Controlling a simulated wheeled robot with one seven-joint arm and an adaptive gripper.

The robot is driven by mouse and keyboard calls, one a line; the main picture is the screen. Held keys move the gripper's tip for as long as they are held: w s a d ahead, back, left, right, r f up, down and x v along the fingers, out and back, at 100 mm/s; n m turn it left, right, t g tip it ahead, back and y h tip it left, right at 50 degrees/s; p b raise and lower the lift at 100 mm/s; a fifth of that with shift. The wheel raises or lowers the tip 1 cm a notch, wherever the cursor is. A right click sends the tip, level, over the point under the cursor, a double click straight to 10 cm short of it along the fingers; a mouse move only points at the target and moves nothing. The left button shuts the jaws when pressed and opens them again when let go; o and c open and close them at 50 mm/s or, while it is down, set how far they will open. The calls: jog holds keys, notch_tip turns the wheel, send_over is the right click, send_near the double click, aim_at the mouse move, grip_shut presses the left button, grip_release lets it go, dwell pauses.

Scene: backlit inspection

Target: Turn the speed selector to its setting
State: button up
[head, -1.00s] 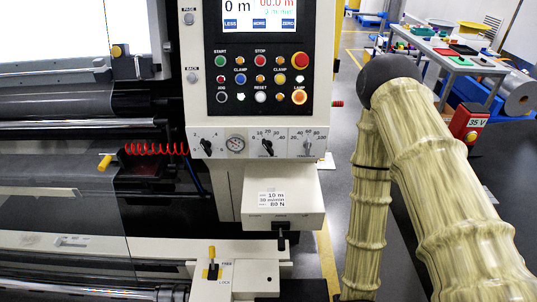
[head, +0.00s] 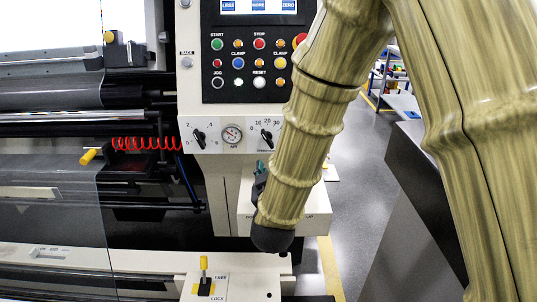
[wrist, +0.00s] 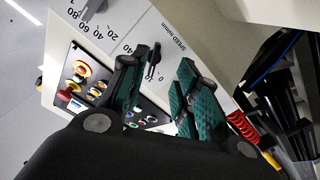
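The speed selector (head: 267,137) is a black knob on the white dial strip, with a scale starting 0, 10, 20, 30. In the head view its handle slants, upper end to the left. The wrist view, turned roughly upside down, shows the selector (wrist: 152,62) beside its SPEED m/min label. My gripper (wrist: 165,68) is open, its teal-padded fingers apart, with the knob seen between and beyond them. I cannot tell whether they touch it. In the head view my gripper (head: 262,168) shows just below the selector, mostly hidden by my arm.
A second knob (wrist: 92,8) on a larger scale sits beside the selector. A gauge (head: 231,135) and another knob (head: 199,138) are to its left. The button panel (head: 257,65) is above, a white box (head: 316,205) below. A red coiled hose (head: 145,143) hangs left.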

aim_at(268, 142)
jog(key=shift+t, duration=0.3)
jog(key=w, duration=0.3)
jog(key=w+r, duration=0.1)
jog(key=w, duration=0.3)
jog(key=w+p, duration=0.1)
jog(key=w, duration=0.3)
jog(key=shift+a+r, duration=0.2)
jog(key=shift+a, duration=0.1)
grip_shut()
